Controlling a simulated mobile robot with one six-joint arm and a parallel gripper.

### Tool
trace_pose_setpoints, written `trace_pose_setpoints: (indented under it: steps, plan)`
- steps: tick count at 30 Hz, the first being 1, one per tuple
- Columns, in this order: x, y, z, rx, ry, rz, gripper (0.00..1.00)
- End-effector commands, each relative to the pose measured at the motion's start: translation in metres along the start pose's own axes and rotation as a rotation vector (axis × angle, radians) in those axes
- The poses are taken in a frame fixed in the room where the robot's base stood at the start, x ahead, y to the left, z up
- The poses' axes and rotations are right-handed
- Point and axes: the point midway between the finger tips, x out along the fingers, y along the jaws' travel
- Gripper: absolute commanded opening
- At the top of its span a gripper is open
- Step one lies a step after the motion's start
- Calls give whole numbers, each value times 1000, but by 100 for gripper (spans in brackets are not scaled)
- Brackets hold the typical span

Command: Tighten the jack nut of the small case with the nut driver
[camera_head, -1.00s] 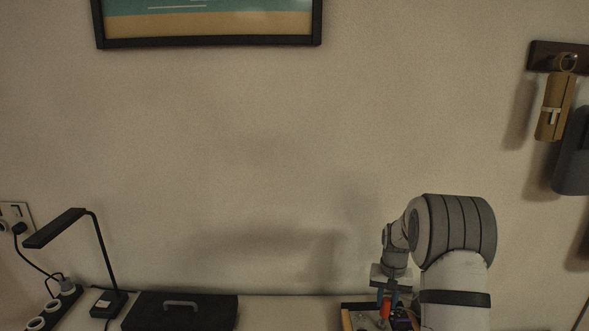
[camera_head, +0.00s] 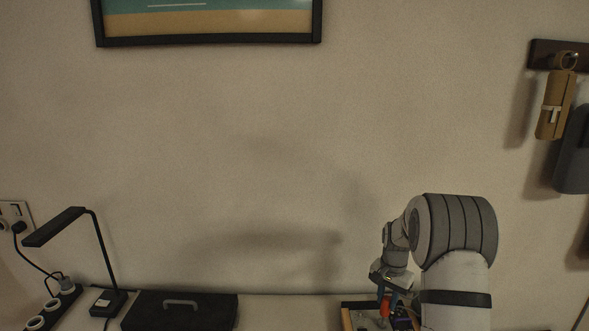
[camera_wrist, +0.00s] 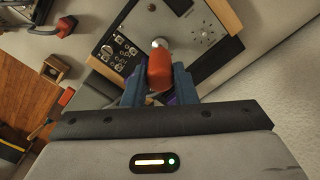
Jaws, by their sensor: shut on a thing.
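My gripper (camera_wrist: 160,88) is shut on the orange-red handle of the nut driver (camera_wrist: 159,68) in the wrist view. The driver's silver end (camera_wrist: 160,43) points away from me over the case (camera_wrist: 182,32). The case has a panel with jacks and knobs and wooden end pieces. I cannot tell whether the driver touches a nut; the jack nut under it is hidden. In the head view, my gripper (camera_head: 384,293) and the driver's red handle (camera_head: 386,306) are low at right, above the case's wooden end (camera_head: 346,320).
A black case with a grey handle (camera_head: 182,312) and a black desk lamp (camera_head: 100,262) stand at left on the bench. In the wrist view, a small wooden box (camera_wrist: 55,68) and other tools lie at left. Grey surface beside the case is clear.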

Motion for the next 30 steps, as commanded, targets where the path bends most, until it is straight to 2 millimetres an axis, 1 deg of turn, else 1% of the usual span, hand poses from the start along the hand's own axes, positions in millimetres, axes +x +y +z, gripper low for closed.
trace_pose_setpoints:
  steps: [3, 13, 14, 15, 23, 30]
  plan:
    - [0, 0, 0, 41, 0, -1, 0]
    - [0, 0, 0, 39, 0, -1, 0]
    - [0, 0, 0, 39, 0, -1, 26]
    - [0, 0, 0, 39, 0, -1, 29]
    - [0, 0, 0, 37, 0, 0, 50]
    - [-1, 0, 0, 37, 0, 0, 50]
